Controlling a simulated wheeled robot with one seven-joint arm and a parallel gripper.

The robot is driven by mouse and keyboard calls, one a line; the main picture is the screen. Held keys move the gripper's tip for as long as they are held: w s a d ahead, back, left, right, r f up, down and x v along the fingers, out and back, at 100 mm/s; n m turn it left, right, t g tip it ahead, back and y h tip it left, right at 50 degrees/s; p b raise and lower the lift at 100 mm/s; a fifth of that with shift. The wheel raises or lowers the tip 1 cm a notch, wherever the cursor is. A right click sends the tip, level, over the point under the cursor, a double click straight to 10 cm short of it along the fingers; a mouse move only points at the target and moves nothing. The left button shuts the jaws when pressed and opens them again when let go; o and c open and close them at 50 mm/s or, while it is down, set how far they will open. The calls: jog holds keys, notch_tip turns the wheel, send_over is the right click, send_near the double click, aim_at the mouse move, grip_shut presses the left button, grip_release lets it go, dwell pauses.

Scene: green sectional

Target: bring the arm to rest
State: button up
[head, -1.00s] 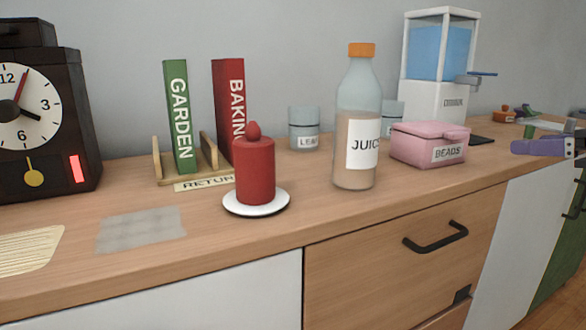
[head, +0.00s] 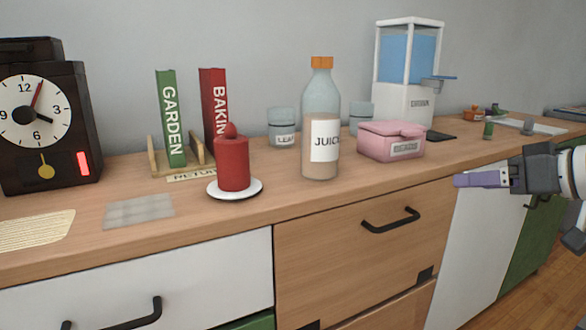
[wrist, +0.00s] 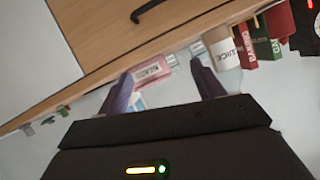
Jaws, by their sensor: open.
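My gripper (head: 458,180) is at the right of the head view, in front of the cabinet and a little below the counter's edge, with purple fingers pointing left. In the wrist view its two purple fingers (wrist: 157,88) stand well apart with nothing held between them. Beyond the fingers, the pink BEADS box (wrist: 153,71) and the JUICE bottle (wrist: 224,47) show on the counter, both apart from the gripper. My arm shows only in part at the right edge of the head view.
The wooden counter (head: 290,190) holds a clock (head: 40,110), a red candle (head: 232,165) on a white plate, books in a rack, the JUICE bottle (head: 321,120), the pink box (head: 391,141) and a dispenser (head: 408,75). Drawer handles (head: 391,221) stick out below. The space before the cabinet looks clear.

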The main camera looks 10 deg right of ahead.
jog(key=s+a+f+g+h+p, duration=0.2)
jog(key=s+a+f+g+p, duration=0.1)
jog(key=a+f, duration=0.5)
jog(key=s+a+f+m+g+h+p, duration=0.1)
jog(key=s+a+f+g+h+p, duration=0.2)
jog(key=s+a+f, duration=0.3)
jog(key=a+f+p, duration=0.1)
jog(key=a+f, duration=0.2)
jog(key=a, duration=0.4)
jog(key=shift+a+m+g+p, duration=0.3)
jog(key=shift+p, duration=0.05)
